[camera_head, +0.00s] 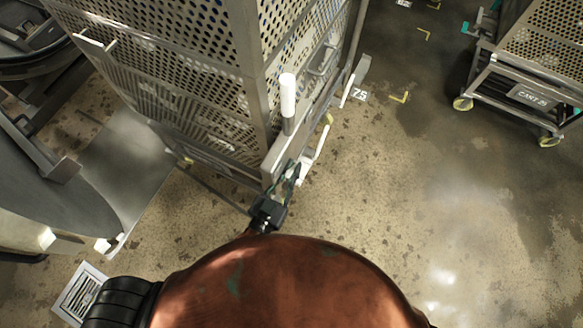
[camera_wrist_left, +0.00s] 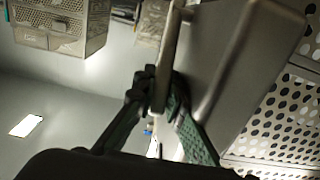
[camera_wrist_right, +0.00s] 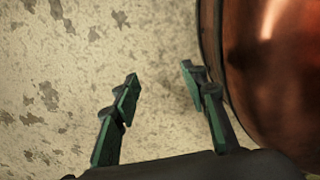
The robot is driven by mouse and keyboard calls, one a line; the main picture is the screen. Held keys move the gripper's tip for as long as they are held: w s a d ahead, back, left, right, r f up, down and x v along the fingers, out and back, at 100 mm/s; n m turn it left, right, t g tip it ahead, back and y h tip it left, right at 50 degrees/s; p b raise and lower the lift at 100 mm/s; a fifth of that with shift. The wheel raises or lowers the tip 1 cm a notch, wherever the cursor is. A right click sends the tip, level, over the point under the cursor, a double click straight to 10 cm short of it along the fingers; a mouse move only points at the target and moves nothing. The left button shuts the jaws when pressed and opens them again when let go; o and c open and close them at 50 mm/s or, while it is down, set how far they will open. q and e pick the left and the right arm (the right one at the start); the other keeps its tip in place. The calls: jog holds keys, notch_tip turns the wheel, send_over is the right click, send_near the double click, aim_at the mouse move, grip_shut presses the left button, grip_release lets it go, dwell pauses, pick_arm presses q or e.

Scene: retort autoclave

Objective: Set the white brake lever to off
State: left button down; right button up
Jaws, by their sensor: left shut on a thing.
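The white brake lever (camera_head: 318,143) is a slim white bar low at the near corner of the perforated cart (camera_head: 180,62). My left gripper (camera_head: 291,170) is at its near end, beside the cart's grey end rail. In the left wrist view, the fingers (camera_wrist_left: 163,88) are closed around a flat pale bar, which appears to be the lever in shade; the exact contact is partly hidden. My right gripper (camera_wrist_right: 158,82) is open and empty above the bare floor, beside my copper-coloured body.
An upright white handle (camera_head: 288,96) rises from the cart's rail just above the lever. A second white bar (camera_head: 347,91) is farther along. Another cart (camera_head: 530,97) stands at upper right. A round grey vessel part (camera_head: 45,185) is at left.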

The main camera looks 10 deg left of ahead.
pick_arm(q)
jog(key=shift+r, duration=0.1)
jog(key=shift+r+p, duration=0.15)
jog(key=shift+p, duration=0.55)
jog(key=w+r+g+p, duration=0.1)
jog(key=p, duration=0.6)
jog(key=shift+d, duration=0.15)
jog(key=p, duration=0.3)
jog(key=g+p, duration=0.1)
jog(key=p, duration=0.3)
jog(key=shift+w+d+r+y, duration=0.15)
jog(key=shift+w+r+y, duration=0.1)
jog(key=shift+w+y, duration=0.15)
jog(key=shift+w+f+g+p, duration=0.1)
jog(key=shift+f+g+p, duration=0.25)
jog(key=shift+p, duration=0.3)
pick_arm(e)
notch_tip(320, 180, up, 13)
jog(key=s+d+t, duration=0.1)
jog(key=s, duration=0.1)
jog(key=shift+f, duration=0.2)
pick_arm(q)
jog(key=c, duration=2)
grip_release()
